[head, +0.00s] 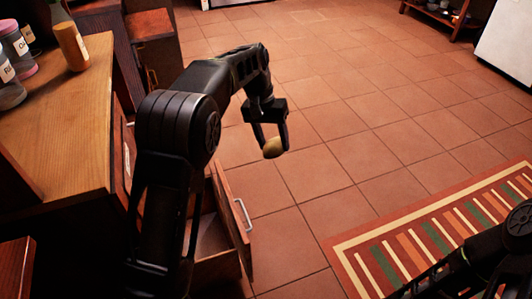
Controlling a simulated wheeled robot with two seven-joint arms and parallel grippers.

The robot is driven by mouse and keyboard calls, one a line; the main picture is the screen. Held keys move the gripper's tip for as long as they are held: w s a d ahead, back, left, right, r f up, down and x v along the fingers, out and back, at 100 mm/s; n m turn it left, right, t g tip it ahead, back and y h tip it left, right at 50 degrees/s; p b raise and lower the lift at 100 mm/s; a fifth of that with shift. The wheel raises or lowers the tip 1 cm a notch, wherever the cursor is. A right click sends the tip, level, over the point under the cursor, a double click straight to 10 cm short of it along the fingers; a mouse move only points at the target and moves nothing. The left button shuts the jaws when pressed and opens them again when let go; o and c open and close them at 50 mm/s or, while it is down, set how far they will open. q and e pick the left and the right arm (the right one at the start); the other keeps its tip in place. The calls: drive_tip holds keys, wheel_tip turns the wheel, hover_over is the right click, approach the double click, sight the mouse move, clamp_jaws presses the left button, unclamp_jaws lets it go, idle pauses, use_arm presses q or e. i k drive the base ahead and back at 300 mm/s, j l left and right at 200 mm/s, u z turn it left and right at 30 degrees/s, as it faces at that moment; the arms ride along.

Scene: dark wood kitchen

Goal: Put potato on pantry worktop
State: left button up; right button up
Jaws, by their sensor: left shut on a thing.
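A small yellow-brown potato (273,148) is held between the fingers of my left gripper (271,140), above the tiled floor and to the right of the counter. The gripper points down and is shut on the potato. A wooden worktop (95,110) runs along the left side, with jars standing at its far end. I cannot tell whether this is the pantry worktop. Part of my right arm shows at the lower right corner, but its gripper fingers cannot be made out.
An open drawer (232,215) with a metal handle juts out below the worktop. Jars (18,48) and a bottle (70,42) stand on the worktop. A striped rug (440,235) lies on the floor at right. The middle of the tiled floor is clear.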

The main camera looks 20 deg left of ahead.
sight(74, 108)
drive_tip(key=i+l, duration=0.15)
drive_tip(key=i, duration=0.2)
drive_tip(key=i+l, duration=0.15)
drive_tip(key=i, duration=0.2)
drive_tip(key=i+l, duration=0.2)
drive_tip(key=i, duration=0.2)
drive_tip(key=u, duration=1.5)
